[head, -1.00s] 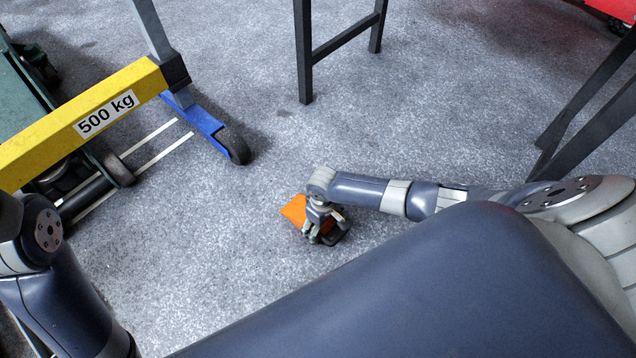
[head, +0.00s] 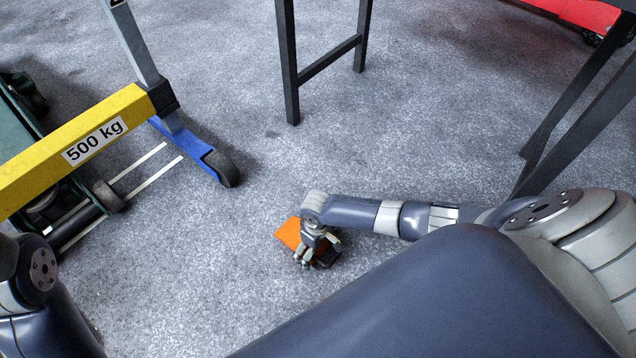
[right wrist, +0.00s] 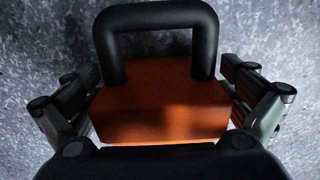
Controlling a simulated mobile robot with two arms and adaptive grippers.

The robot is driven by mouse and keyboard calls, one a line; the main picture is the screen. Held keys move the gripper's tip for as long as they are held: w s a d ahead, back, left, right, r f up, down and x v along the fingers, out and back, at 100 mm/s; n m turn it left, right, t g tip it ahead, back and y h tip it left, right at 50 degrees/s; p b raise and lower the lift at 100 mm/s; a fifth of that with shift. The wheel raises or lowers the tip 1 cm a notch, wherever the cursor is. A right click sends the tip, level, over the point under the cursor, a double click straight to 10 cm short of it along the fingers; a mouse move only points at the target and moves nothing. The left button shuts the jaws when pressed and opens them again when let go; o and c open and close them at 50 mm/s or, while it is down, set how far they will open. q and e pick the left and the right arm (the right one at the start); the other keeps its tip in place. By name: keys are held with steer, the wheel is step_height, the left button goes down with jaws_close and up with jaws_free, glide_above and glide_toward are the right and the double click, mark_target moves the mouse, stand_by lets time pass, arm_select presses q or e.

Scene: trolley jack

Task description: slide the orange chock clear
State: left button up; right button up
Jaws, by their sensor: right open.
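The orange chock (head: 289,233) lies on the grey floor in the middle of the head view, partly hidden by my right gripper (head: 316,250). In the right wrist view the chock (right wrist: 160,108) fills the middle, with its black loop handle (right wrist: 156,16) at the top of the picture. My right gripper (right wrist: 160,90) is open, with one finger on each side of the chock. The gaps beside the block are narrow and dark, so I cannot tell whether a finger touches it. My left gripper is out of view; only left arm links show.
A yellow beam marked 500 kg (head: 85,142) stands at the left, with a blue leg and dark wheel (head: 222,168). Dark table legs (head: 289,70) stand at the back and right. A red object (head: 585,12) is at the far right. Floor around the chock is bare.

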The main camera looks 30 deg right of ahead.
steer(key=shift+r, duration=0.2)
step_height(320, 180, up, 12)
steer(key=shift+f, duration=0.2)
steer(key=shift+a, duration=0.1)
stand_by(0.6)
